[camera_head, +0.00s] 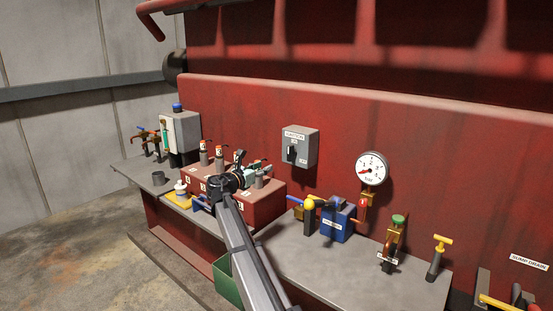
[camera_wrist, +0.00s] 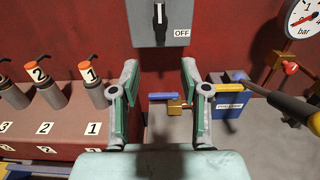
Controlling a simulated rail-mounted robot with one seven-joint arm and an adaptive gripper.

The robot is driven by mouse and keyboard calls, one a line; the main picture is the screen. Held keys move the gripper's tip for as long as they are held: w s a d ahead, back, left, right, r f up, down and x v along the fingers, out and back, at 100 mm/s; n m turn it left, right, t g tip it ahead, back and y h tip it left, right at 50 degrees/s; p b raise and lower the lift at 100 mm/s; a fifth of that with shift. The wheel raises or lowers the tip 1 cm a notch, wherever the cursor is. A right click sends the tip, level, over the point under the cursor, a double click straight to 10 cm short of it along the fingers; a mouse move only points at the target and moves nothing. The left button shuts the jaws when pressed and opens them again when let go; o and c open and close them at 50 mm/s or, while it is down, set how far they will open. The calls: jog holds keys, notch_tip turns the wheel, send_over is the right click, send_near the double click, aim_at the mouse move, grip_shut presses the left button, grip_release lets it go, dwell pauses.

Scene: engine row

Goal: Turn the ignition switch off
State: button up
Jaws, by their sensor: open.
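The ignition switch is a grey box (camera_head: 306,149) on the red wall, with a black knob (camera_head: 291,153). In the wrist view the box (camera_wrist: 140,29) is at the top centre, and its knob (camera_wrist: 159,16) stands upright with a white mark. An OFF label (camera_wrist: 182,32) is at the knob's lower right. My gripper (camera_head: 248,170) is left of and lower than the switch in the head view. In the wrist view its two green-padded fingers (camera_wrist: 160,80) are spread and empty, below the knob and apart from it.
A red block with numbered levers (camera_wrist: 45,118) is to the left. A blue box (camera_head: 337,222), a yellow-knobbed lever (camera_head: 309,204) and a pressure gauge (camera_head: 371,168) are to the right. The wall between my fingers and the switch looks clear.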

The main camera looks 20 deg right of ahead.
jog(key=p, duration=0.4)
send_near(288, 155)
jog(key=x, duration=0.9)
jog(key=shift+r, duration=0.15)
jog(key=shift+p+x, duration=0.3)
jog(key=shift+x, duration=0.6)
jog(key=shift+s, duration=0.1)
grip_shut()
